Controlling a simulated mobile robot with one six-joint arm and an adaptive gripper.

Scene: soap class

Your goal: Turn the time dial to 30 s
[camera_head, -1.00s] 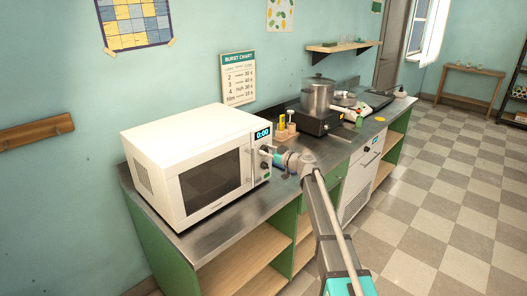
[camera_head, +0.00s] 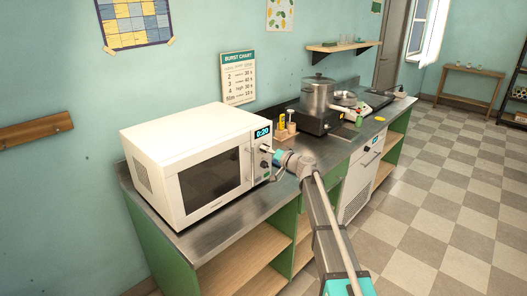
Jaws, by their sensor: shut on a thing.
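The white microwave (camera_head: 190,132) stands on the left of the metal counter, its door shut. Its small display (camera_head: 262,132) appears to read 0:20. The control panel is on the right of its front. My gripper (camera_head: 269,152) is at the panel, just below the display, shut on the time dial, which the jaws mostly hide. A second dark knob (camera_head: 265,164) shows lower on the panel. The burst chart (camera_head: 238,77) hangs on the wall behind and lists times, with 30 s among them.
A steel pot (camera_head: 318,93) stands on a black hotplate to the right. A small wooden holder (camera_head: 285,133) with bottles is just behind my wrist. The counter front (camera_head: 215,240) is clear, and open floor lies to the right.

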